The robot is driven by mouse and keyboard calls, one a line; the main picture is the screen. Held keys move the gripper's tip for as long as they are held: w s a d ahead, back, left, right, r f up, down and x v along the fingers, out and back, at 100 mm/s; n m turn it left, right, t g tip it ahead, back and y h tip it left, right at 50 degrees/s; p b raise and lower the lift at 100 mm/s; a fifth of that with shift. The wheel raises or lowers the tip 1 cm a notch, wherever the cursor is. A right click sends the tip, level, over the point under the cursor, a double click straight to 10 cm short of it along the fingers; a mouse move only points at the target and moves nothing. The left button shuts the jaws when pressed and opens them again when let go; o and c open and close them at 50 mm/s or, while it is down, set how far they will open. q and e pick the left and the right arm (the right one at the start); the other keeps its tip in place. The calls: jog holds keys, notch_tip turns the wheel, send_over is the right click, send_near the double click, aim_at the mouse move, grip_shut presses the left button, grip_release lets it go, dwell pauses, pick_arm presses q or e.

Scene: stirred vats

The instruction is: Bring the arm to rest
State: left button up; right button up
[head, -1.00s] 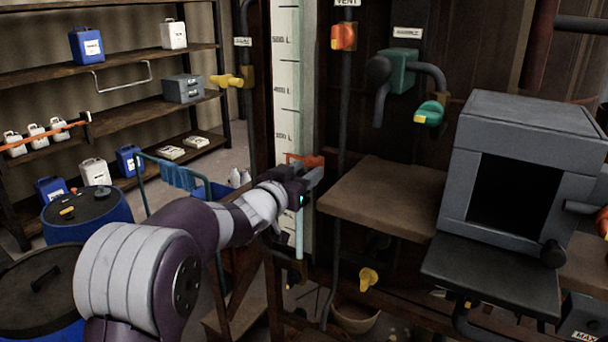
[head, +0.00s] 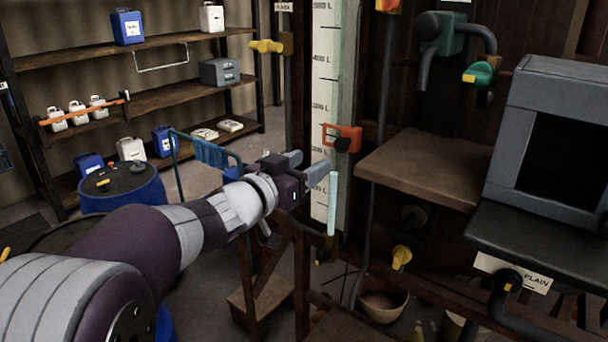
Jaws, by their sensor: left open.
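My left arm comes in from the lower left, and its left gripper (head: 306,163) is open with nothing between its fingers. It points toward the white level gauge (head: 325,80). An orange marker (head: 350,131) on the gauge is right of the fingertips, with a visible gap in the picture. A pale blue tube (head: 332,205) stands upright just right of the gripper. My right arm and gripper are not in the picture.
A brown wooden shelf (head: 425,165) and a grey open-fronted box (head: 555,130) are at right. Yellow valve handles (head: 401,257) stick out from pipes. A blue drum (head: 125,190) stands left behind my arm. A bowl (head: 381,305) is low down.

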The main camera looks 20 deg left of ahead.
pick_arm(q)
jog(key=shift+s, duration=0.15)
jog(key=shift+a+f, duration=0.1)
jog(key=s+a+f+n+g+y+b, duration=0.15)
jog(key=s+a+f+g+y, duration=0.25)
jog(key=f, duration=0.7)
jog(key=s+a+f+n+g+y, duration=0.2)
jog(key=s+a+f+g+y, duration=0.15)
jog(key=f, duration=0.75)
jog(key=s+d+f+g+b, duration=0.1)
jog(key=s+d+f+g, duration=0.3)
jog(key=s+f, duration=0.2)
jog(key=s+d+f+g+h+b, duration=0.1)
jog(key=s+d+f+g, duration=0.2)
jog(key=s+f, duration=0.4)
jog(key=s+g, duration=0.1)
jog(key=s, duration=0.1)
jog(key=shift+s+d+f+b, duration=0.15)
jog(key=shift+s+d+b, duration=0.15)
jog(key=shift+d, duration=0.05)
